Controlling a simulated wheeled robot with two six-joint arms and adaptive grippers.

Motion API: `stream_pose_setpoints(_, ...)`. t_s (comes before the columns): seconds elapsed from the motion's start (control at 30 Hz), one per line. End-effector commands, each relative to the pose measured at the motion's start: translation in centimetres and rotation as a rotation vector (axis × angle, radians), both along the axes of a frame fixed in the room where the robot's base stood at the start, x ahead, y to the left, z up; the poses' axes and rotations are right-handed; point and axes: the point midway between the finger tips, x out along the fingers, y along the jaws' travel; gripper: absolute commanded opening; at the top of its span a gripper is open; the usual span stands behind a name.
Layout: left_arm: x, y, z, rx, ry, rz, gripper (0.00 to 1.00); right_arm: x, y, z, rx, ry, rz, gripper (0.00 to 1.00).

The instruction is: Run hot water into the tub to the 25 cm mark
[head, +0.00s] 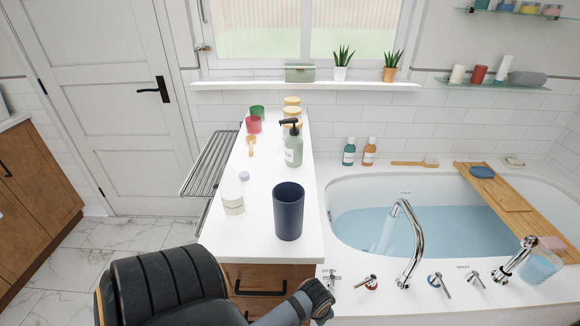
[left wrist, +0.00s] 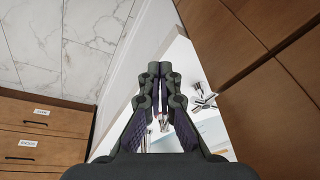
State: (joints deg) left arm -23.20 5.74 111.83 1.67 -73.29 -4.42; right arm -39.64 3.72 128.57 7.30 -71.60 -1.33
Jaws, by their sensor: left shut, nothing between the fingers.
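The tub (head: 335,200) holds pale blue water (head: 440,228). A curved chrome spout (head: 414,235) stands on its near rim, and a stream of water (head: 386,236) runs from it. A lever tap with a red ring (head: 367,283) is left of the spout, and one with a blue ring (head: 437,281) is right of it. Small marks show on the far inner wall, too small to read. My left gripper (left wrist: 160,68) is shut and empty in the left wrist view, with chrome tap parts (left wrist: 203,100) beyond it. Its fingers are not visible in the head view. My right gripper is not in view.
A white-topped cabinet (head: 260,215) left of the tub bears a dark blue cup (head: 288,212), a pump bottle (head: 293,148) and other items. A wooden tray (head: 510,205) spans the tub's right side. More chrome fittings (head: 475,279) and a hand shower (head: 515,260) line the near rim.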

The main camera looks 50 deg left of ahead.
Motion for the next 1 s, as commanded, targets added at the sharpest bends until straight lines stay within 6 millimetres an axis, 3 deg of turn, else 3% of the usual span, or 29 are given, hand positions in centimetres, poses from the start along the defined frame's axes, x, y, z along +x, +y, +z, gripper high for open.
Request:
stream_pose_setpoints(0.27,-1.9,0.8,-6.1,0.001,0.034,0.026,0.00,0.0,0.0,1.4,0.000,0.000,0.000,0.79)
stream_pose_setpoints(0.6,-6.0,1.7,-12.6,0.004,0.066,0.051,0.00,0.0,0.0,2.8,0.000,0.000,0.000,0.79)
stream_pose_setpoints(0.8,-8.2,2.0,-15.0,0.004,0.079,0.060,0.00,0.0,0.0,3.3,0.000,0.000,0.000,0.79)
stream_pose_setpoints(1.0,-9.2,2.2,-16.0,0.005,0.084,0.065,0.00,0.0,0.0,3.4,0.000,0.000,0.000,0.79)
